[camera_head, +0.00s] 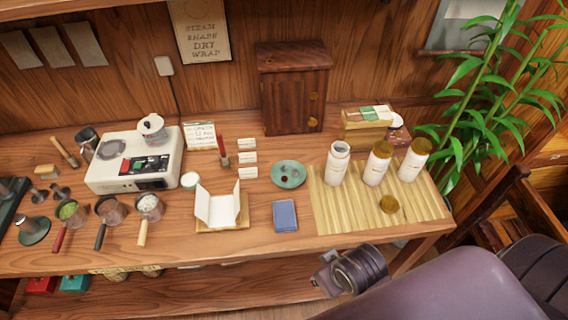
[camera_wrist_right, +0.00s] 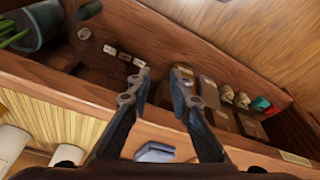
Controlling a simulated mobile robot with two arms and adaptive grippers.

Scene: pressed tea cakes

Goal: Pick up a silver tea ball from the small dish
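The small dish (camera_head: 301,174) is green and round and sits on the table left of the bamboo mat. A few tiny balls lie in it, at least one dark red and one paler; I cannot tell surely which is the silver tea ball. My right gripper (camera_wrist_right: 160,77) is open and empty in the right wrist view, its fingers spread over the table's front edge and the shelf below. In the head view my right arm comes in from the lower right, its wrist in front of the table, well apart from the dish. My left gripper is not in view.
A blue pad (camera_head: 285,216) lies in front of the dish. Folded white paper (camera_head: 217,207) stands to its left. A wooden cabinet (camera_head: 292,90) stands behind.

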